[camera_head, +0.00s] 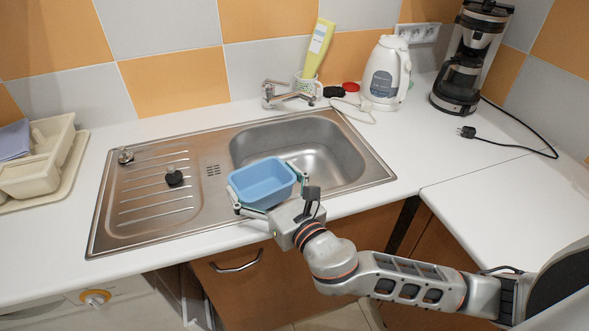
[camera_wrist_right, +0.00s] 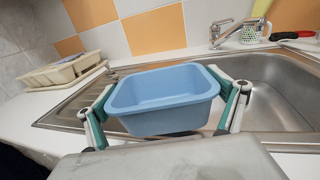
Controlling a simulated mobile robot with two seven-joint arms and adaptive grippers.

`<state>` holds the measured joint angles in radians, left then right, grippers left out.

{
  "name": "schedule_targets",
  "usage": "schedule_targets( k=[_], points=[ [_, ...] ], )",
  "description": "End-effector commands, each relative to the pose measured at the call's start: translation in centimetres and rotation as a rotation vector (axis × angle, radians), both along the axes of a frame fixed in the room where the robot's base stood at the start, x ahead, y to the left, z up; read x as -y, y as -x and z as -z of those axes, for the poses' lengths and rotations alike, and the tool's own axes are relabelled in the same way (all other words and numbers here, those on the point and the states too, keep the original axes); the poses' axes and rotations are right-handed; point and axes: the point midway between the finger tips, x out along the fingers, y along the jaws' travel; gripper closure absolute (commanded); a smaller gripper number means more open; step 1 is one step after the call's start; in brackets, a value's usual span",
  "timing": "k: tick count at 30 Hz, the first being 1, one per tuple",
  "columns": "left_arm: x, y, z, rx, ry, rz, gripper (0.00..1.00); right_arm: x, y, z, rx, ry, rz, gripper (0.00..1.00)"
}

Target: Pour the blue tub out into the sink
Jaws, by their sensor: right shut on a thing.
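The blue tub (camera_head: 262,184) is held upright at the front edge of the sink, over the strip between the drainboard and the basin. My right gripper (camera_head: 268,190) is shut on it, with a finger on each side. In the right wrist view the tub (camera_wrist_right: 165,98) sits between the two fingers (camera_wrist_right: 165,108), its opening facing up; the part of its inside that shows looks empty. The steel sink (camera_head: 325,150) has its basin to the right of and behind the tub. The basin looks empty. My left gripper is not in view.
A drainboard (camera_head: 140,205) with a dark plug (camera_head: 173,177) lies left. A faucet (camera_head: 285,95) stands behind the basin, by a holder with a yellow-green bottle (camera_head: 318,48). A kettle (camera_head: 386,72) and coffee maker (camera_head: 470,60) stand back right. A dish rack (camera_head: 40,165) is far left.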

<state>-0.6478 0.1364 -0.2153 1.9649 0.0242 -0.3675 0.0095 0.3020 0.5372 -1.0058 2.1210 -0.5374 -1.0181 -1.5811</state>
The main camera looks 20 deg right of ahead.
Motion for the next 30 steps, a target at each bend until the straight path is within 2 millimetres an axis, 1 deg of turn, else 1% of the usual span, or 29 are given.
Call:
schedule_targets(
  k=[1,3,8,11,21,27,30],
  points=[
    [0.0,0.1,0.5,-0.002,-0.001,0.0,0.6,-0.1,0.1,0.3,0.017,0.015,0.002,0.34],
    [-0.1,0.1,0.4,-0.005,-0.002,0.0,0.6,0.0,0.0,-0.1,0.018,0.016,0.003,0.34],
    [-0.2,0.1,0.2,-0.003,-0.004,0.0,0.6,0.0,0.0,-0.2,0.016,0.013,0.002,0.34],
    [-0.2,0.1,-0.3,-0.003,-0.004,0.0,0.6,0.0,0.0,-0.7,0.016,0.013,0.002,0.34],
    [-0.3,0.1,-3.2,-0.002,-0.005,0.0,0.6,0.0,0.0,-3.3,0.015,0.012,0.002,0.34],
    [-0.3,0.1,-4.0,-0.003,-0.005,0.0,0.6,0.0,0.0,-4.9,0.015,0.011,0.002,0.34],
    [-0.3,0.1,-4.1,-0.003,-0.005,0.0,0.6,0.0,0.0,-5.2,0.015,0.011,0.002,0.34]
  ],
)
